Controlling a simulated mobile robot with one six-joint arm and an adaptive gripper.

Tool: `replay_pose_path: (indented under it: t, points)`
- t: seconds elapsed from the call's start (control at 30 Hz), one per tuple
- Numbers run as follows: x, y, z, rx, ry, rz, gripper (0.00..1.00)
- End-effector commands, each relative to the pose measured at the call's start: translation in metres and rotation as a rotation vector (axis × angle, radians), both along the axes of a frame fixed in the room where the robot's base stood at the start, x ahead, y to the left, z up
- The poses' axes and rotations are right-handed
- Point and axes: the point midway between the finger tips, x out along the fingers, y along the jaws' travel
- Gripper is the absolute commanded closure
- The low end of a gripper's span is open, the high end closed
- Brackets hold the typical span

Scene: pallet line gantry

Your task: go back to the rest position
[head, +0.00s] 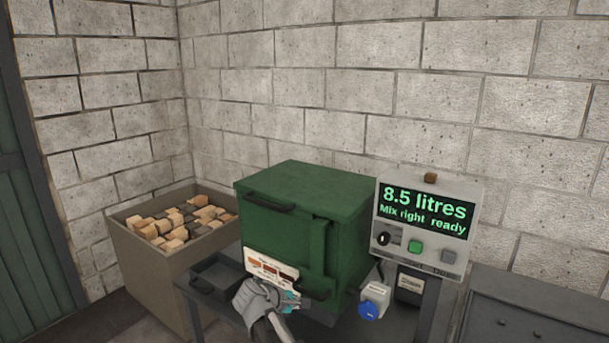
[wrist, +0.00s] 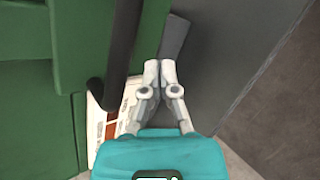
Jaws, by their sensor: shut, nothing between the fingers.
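My gripper (head: 301,303) is in front of the lower front of a green box-shaped machine (head: 290,195) in the head view. In the wrist view my gripper (wrist: 160,68) has its two pale fingers together at the tips, with nothing between them. Beside the fingers there, a dark handle or bar (wrist: 123,50) runs along the green machine (wrist: 40,110). A white label card (head: 270,268) with brown and red swatches is on the machine's front, partly behind my gripper. I cannot tell whether the fingers touch anything.
A display panel (head: 427,210) reads "8.5 litres, Mix right ready". A bin (head: 165,275) of wood blocks and a dark tray (head: 215,280) are at left. A grey cabinet (head: 540,300) is at right. Block walls stand behind.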

Motion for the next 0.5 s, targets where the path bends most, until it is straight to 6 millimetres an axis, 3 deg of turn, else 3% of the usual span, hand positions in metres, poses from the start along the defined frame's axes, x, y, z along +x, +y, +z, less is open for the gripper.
replay_pose_path:
  t: [0.2, 0.5]
  points:
    - [-0.027, -0.050, -0.010, 0.140, 0.041, -0.160, 1.00]
    - [-0.066, -0.105, -0.018, 0.338, 0.092, -0.390, 1.00]
